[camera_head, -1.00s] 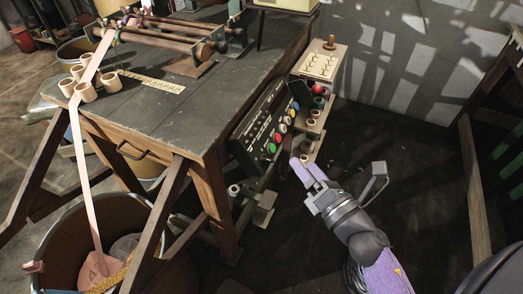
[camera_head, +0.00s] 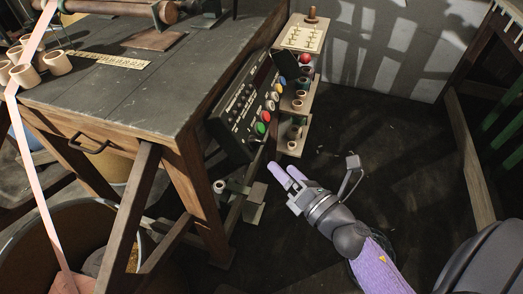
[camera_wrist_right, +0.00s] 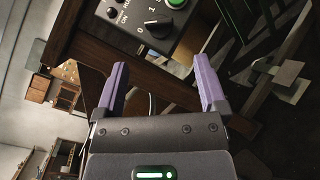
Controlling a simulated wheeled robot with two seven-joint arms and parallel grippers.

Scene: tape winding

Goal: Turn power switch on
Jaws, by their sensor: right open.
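A dark control panel (camera_head: 238,108) with colored buttons is mounted at the side of the workbench. In the right wrist view, part of the panel (camera_wrist_right: 115,28) shows a black rotary switch (camera_wrist_right: 159,26) with "0" and "1" marks beside it. I cannot tell its setting for certain. A lit green button (camera_wrist_right: 176,3) is above the switch. My right gripper (camera_head: 282,168) is open and empty, below and right of the panel, apart from it. In the wrist view its two lilac fingers (camera_wrist_right: 162,75) are spread, with the switch above the gap between them. My left gripper is not in view.
The workbench (camera_head: 130,85) stands left, its wooden leg (camera_head: 202,195) near my gripper. A narrow shelf (camera_head: 300,40) with spools stands beside the panel. A grey metal bracket (camera_head: 243,195) is low by the leg.

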